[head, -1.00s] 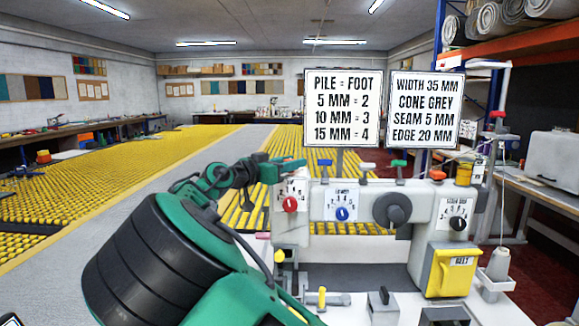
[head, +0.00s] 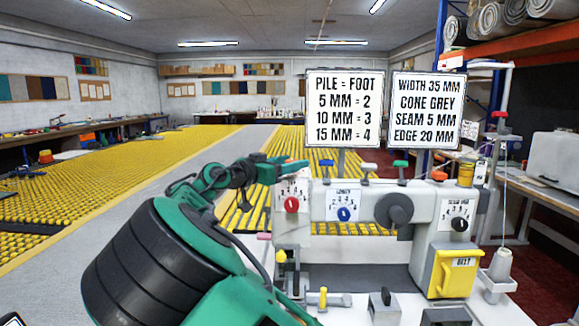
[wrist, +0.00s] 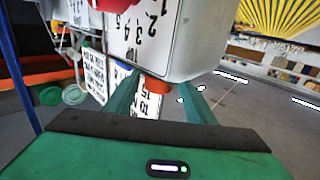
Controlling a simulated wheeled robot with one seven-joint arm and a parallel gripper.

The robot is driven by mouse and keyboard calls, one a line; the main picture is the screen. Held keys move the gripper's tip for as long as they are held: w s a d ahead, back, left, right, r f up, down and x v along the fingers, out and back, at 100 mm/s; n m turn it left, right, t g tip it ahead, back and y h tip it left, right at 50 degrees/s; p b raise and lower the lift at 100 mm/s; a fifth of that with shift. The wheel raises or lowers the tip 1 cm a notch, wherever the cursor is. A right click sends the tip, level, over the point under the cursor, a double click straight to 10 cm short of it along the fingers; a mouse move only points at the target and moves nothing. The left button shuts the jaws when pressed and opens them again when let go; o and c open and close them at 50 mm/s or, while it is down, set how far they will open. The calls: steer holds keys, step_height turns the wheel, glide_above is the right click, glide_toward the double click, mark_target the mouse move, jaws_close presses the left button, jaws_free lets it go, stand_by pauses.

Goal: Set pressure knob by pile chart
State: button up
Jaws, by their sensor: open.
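The red knob (head: 291,205) sits on a numbered white dial at the machine's left end; its setting is too small to read. Part of the red knob (wrist: 114,6) shows at the top edge of the wrist view, beside an upside-down dial panel (wrist: 140,32). The pile chart (head: 345,108) stands behind the machine and reads 5 MM = 2, 10 MM = 3, 15 MM = 4. My gripper (wrist: 157,100) is open, with an orange-red post (wrist: 154,84) showing between its green fingers; I cannot tell if they touch it. In the head view it is at the machine's upper left, above the knob.
A blue length knob (head: 345,214), a black handwheel (head: 393,210) and a black knob (head: 460,224) are further right. Coloured T-handles stand along the machine top. A second sign (head: 426,110) reads width 35 mm. A yellow belt box (head: 455,272) and thread cone (head: 500,265) are at the right.

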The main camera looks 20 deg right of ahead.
steer(key=v, duration=1)
steer(key=shift+a, duration=0.15)
